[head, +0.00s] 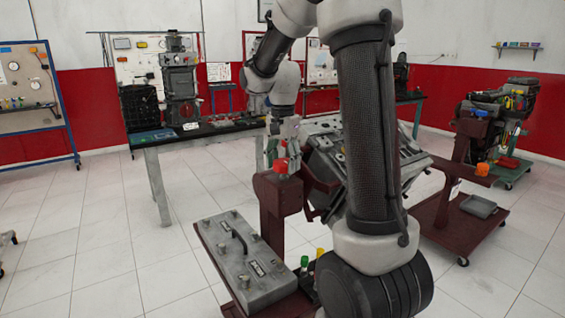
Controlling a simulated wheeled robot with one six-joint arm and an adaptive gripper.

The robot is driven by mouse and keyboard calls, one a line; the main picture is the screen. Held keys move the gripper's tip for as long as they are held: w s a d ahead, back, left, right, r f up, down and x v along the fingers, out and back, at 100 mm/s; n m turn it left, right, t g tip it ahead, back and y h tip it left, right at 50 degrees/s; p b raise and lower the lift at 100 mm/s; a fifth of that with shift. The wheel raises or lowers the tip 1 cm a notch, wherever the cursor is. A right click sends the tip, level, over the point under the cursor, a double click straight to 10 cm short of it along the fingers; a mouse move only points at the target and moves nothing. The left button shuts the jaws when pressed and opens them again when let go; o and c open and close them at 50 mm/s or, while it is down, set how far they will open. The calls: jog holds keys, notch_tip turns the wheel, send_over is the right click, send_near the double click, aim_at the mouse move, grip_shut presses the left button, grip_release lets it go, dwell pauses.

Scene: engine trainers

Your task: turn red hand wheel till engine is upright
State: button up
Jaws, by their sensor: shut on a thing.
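The engine (326,165) is a grey block on a dark red stand (277,195), partly hidden behind my arm. It looks tilted, with its upper face sloping. The red hand wheel (281,168) is at the top of the stand, left of the engine. My gripper (286,152) points down at the wheel from above. It is shut on the red hand wheel, though the fingers are small and hard to make out.
A grey case with a handle (239,278) lies on the stand's base, near some small coloured-top bottles (304,265). A second engine stand (458,160) with an orange knob (482,169) is at right. A workbench (205,133) runs behind.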

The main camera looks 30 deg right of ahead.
jog(key=n, duration=0.5)
jog(key=shift+d+n, duration=0.1)
jog(key=shift+n, duration=0.2)
jog(key=n, duration=0.4)
jog(key=shift+s+d, duration=0.1)
jog(key=n, duration=0.5)
jog(key=shift+d, duration=0.15)
jog(key=n, duration=0.4)
jog(key=shift+d+n, duration=0.1)
jog(key=shift+n, duration=0.2)
jog(key=n, duration=0.9)
jog(key=shift+w+d, duration=0.1)
jog(key=shift+w, duration=0.1)
jog(key=n, duration=0.4)
jog(key=shift+w+n, duration=0.15)
jog(key=shift+n, duration=0.15)
jog(key=n, duration=0.5)
jog(key=shift+w, duration=0.1)
